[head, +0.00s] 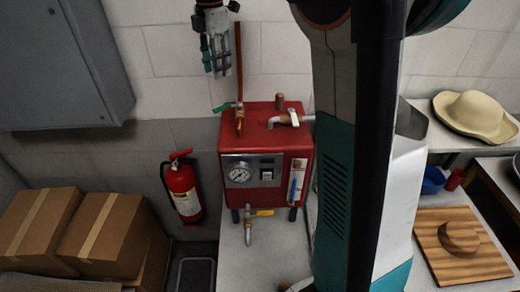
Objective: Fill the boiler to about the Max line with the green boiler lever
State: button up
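The red boiler (265,130) stands on a light bench in the middle of the head view. The green boiler lever (222,107) sticks out to the left of the brass valve at the boiler's top left, where a copper pipe (239,60) comes down. A narrow level gauge (297,180) with a blue strip is on the boiler's front right; its Max mark is too small to read. My gripper (216,68) points down above the lever, apart from it and left of the pipe. It holds nothing that I can see; its finger opening is unclear.
My arm column hides the area right of the boiler. A grey cabinet (62,65) is at upper left. A straw hat (474,115) and a wooden board (460,265) are at right.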

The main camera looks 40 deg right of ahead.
aim_at(222, 107)
notch_tip(222, 107, down, 12)
jog(key=p, duration=0.5)
dwell(0.5)
grip_shut()
